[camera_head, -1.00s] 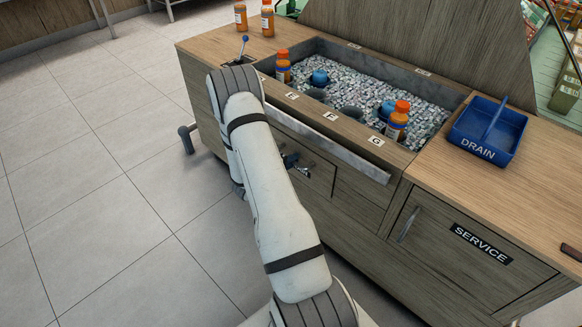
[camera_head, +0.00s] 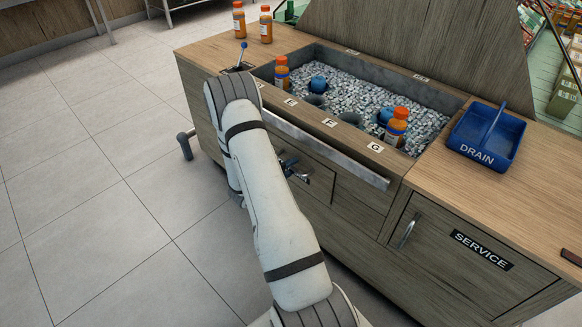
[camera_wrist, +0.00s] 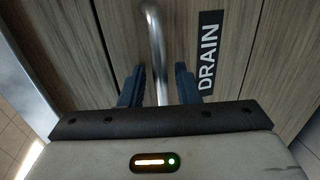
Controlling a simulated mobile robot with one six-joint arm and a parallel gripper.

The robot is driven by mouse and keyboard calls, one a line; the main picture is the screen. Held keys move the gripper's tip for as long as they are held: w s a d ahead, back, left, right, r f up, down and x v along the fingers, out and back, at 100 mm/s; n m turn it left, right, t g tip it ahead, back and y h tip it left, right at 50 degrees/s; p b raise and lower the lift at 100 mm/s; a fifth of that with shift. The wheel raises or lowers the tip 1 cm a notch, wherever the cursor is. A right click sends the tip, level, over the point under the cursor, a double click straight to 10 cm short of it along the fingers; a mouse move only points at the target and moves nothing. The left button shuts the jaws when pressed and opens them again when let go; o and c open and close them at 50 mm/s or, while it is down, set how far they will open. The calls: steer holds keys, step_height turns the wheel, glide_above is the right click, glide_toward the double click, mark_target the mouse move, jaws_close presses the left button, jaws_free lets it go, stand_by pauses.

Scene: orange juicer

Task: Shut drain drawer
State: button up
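The drain drawer front (camera_wrist: 108,45) fills the wrist view, with a black DRAIN label (camera_wrist: 208,55) on its right. A vertical-looking metal handle (camera_wrist: 155,35) runs between the two dark fingers of my gripper (camera_wrist: 160,84). The fingers are open, one on each side of the handle, with gaps visible. In the head view my gripper (camera_head: 291,168) is at the counter's front, below the long metal rail. My arm hides much of the drawer there, and I cannot tell how far out it stands.
A long metal rail (camera_head: 340,163) juts along the counter front above my gripper. The ice well (camera_head: 345,85) holds bottles and blue-capped items. A blue DRAIN bin (camera_head: 482,153) sits on the right counter, above the SERVICE door (camera_head: 455,258). Floor at left is clear.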

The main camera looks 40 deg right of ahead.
steer(key=v, duration=0.7)
steer(key=shift+p, duration=0.3)
steer(key=s+a+r+m+g+y+p, duration=0.25)
steer(key=s+r+p, duration=0.2)
steer(key=r, duration=0.75)
steer(key=s+a+r+m+g+y+p, duration=0.1)
steer(key=s+a+r+g+y+p, duration=0.25)
steer(key=r, duration=0.85)
steer(key=s+a+r+n+t+y+p, duration=0.1)
steer(key=s+a+r+t+y+p, duration=0.2)
steer(key=a+r, duration=0.6)
steer(key=s+a+r+t+y+p, duration=0.3)
steer(key=s+a+r+y+p, duration=0.3)
steer(key=r, duration=0.7)
steer(key=s+a+p, duration=0.2)
steer(key=s+a, duration=0.1)
steer(key=shift+s+a+r+n, duration=0.2)
steer(key=shift+s+n, duration=0.1)
steer(key=shift+n, duration=0.05)
steer(key=shift+c, duration=0.2)
